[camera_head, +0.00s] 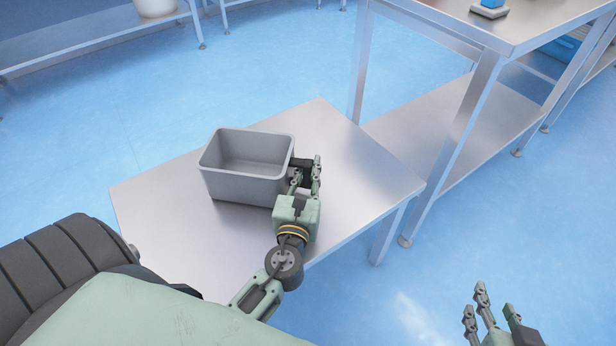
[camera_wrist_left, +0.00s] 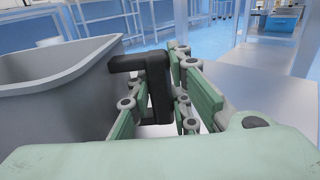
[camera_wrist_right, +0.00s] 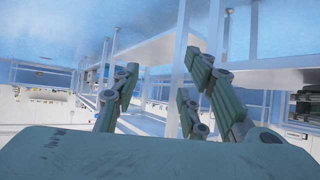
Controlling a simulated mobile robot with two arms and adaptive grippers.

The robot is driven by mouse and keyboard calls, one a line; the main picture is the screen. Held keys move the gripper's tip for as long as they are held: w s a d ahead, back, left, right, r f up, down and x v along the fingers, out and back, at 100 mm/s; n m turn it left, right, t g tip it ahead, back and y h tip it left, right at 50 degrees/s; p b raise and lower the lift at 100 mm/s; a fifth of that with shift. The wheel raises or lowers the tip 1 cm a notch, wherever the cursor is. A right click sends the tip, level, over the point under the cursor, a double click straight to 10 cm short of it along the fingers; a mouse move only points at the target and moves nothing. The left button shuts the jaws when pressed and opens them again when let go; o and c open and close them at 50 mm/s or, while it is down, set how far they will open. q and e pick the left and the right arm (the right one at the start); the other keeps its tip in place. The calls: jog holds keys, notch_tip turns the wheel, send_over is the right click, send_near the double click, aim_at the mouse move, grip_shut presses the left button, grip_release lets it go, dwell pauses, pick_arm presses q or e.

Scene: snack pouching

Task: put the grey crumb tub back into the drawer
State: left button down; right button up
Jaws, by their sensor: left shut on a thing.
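The grey crumb tub (camera_head: 240,185) is an open-topped rectangular bin standing upright on a low steel table. Its inside looks empty. In the left wrist view the tub (camera_wrist_left: 55,105) fills the left side. My left gripper (camera_head: 305,172) is shut on this handle, at the right end of the tub. My right gripper (camera_head: 490,308) is empty with its fingers apart, over the floor at the lower right. It also shows in the right wrist view (camera_wrist_right: 165,95). No drawer can be made out.
The low steel table (camera_head: 355,170) has bare room right of the tub. A taller steel table (camera_head: 480,40) with a lower shelf (camera_head: 430,130) stands just behind it at the right. A white bucket (camera_head: 156,7) sits on a bench at the upper left. Blue floor lies between.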

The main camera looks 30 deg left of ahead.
pick_arm(q)
jog(key=shift+f, duration=0.1)
pick_arm(e)
jog(key=shift+w+a+r+t, duration=0.25)
jog(key=shift+w+r+t, duration=0.3)
jog(key=shift+r, duration=0.2)
pick_arm(q)
jog(key=shift+f, duration=0.1)
jog(key=c, duration=2.1)
grip_release()
jog(key=shift+f, duration=0.1)
jog(key=o, duration=0.5)
pick_arm(e)
jog(key=shift+w+a+r, duration=0.1)
jog(key=shift+w+r, duration=0.15)
jog(key=shift+r, duration=0.05)
